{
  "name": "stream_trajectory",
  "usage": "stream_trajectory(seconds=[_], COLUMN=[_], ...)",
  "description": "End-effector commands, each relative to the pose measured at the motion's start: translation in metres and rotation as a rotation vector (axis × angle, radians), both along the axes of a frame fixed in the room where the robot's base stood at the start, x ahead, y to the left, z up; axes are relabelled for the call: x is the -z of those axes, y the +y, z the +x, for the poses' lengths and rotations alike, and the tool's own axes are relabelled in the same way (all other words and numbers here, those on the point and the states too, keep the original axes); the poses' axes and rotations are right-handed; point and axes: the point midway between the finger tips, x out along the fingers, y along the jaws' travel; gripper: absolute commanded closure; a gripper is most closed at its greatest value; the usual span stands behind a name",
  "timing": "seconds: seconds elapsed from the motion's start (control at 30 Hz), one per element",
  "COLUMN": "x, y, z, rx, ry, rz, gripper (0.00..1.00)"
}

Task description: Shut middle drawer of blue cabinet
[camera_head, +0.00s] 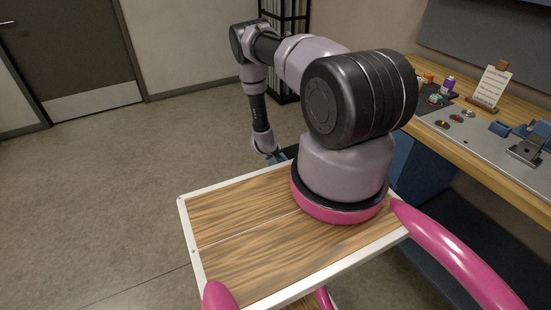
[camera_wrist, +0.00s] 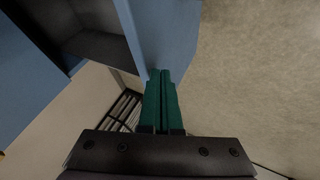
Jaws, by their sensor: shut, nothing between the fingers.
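The blue cabinet (camera_head: 423,165) stands under the workbench at the right in the head view, mostly hidden behind my arm. In the wrist view, a blue panel (camera_wrist: 168,35) with a dark grey hollow beside it fills the upper left. It looks like an open drawer, but I cannot tell which one. My gripper (camera_wrist: 160,72) is shut and empty, its two green fingers together. The fingertips are at the lower edge of the blue panel; I cannot tell whether they touch it. In the head view my gripper is mostly hidden behind my own body.
The workbench (camera_head: 475,135) carries small items, a card on a stand (camera_head: 491,86) and a blue clamp-like tool (camera_head: 530,132). A black rack (camera_head: 285,40) stands at the back wall. A grey door (camera_head: 68,50) is at the left. The floor (camera_head: 110,190) at left is clear.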

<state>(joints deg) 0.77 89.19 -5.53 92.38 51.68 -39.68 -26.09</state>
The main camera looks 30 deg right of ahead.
Motion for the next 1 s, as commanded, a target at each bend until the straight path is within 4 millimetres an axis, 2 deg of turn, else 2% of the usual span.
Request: stream_trajectory(seconds=[0.27, 0.37, 0.47, 0.57, 1.0], x=[0.0, 0.0, 0.0, 0.0, 0.0], y=[-0.003, -0.013, -0.031, -0.056, -0.197], z=[0.0, 0.0, 0.0, 0.001, 0.005], rx=[0.002, 0.001, 0.003, 0.003, 0.005], ry=[0.0, 0.001, 0.0, 0.0, -0.001], rz=[0.0, -0.002, -0.002, -0.003, -0.002], gripper=[1.0, 1.0, 1.0, 1.0, 1.0])
